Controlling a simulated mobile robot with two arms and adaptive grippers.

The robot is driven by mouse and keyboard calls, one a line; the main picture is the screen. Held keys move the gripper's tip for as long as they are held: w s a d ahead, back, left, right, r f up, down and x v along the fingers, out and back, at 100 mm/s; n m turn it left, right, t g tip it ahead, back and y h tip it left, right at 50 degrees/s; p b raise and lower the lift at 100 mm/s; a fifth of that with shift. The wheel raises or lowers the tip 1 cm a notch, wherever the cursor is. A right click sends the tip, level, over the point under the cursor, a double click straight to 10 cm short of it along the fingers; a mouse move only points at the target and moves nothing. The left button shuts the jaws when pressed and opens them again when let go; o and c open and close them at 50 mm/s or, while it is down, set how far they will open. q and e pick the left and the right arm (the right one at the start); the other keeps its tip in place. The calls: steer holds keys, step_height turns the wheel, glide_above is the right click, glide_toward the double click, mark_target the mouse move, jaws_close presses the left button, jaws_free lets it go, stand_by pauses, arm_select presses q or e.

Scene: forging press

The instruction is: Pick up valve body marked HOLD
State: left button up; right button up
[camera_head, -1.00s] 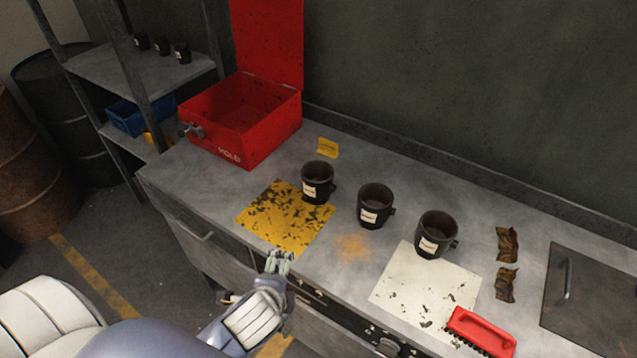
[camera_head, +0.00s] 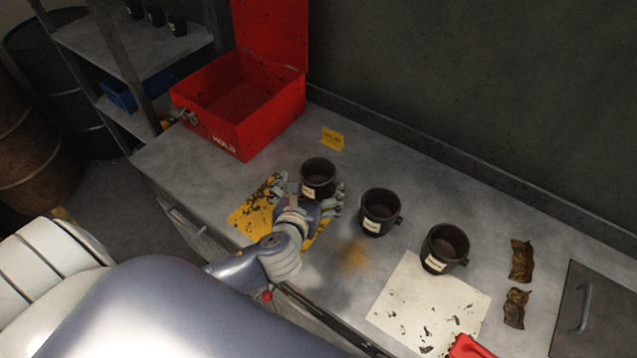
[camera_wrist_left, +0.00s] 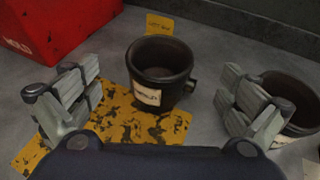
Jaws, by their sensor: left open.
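Three dark valve bodies with white labels stand upright on the bench. The leftmost valve body (camera_head: 318,174) is at the edge of the yellow mat (camera_head: 247,221); its label is too blurred in the head view to read surely. It also shows in the left wrist view (camera_wrist_left: 160,66), label facing me. My left gripper (camera_head: 308,192) is open, its fingers spread on both sides of this valve body, not visibly touching it. The middle valve body (camera_head: 380,211) and right valve body (camera_head: 444,247) stand apart from it. My right gripper is not in view.
An open red box (camera_head: 238,115) marked HOLD stands at the back left. A white sheet (camera_head: 420,305), brown rags (camera_head: 521,261) and a red brush (camera_head: 468,347) lie to the right. A shelf (camera_head: 105,48) is at left.

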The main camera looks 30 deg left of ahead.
mark_target(321, 163)
arm_select(q)
steer(key=shift+w+a+f, duration=0.15)
steer(key=shift+w+f, duration=0.05)
steer(key=shift+w, duration=0.35)
steer(key=p+x, duration=0.1)
steer(key=x, duration=0.4)
steer(key=shift+r, duration=0.15)
steer(key=shift+w+a+f+p, duration=0.1)
steer(key=shift+w+f+p, duration=0.1)
steer(key=shift+w+p, duration=0.15)
steer(key=shift+w+f, duration=0.1)
steer(key=shift+w, duration=0.1)
steer(key=shift+s, duration=0.1)
steer(key=shift+c, duration=0.5)
steer(key=c, duration=1.8)
steer(key=shift+c, duration=1.3)
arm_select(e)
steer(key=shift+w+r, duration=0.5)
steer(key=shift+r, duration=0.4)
arm_select(q)
steer(key=shift+r, duration=0.3)
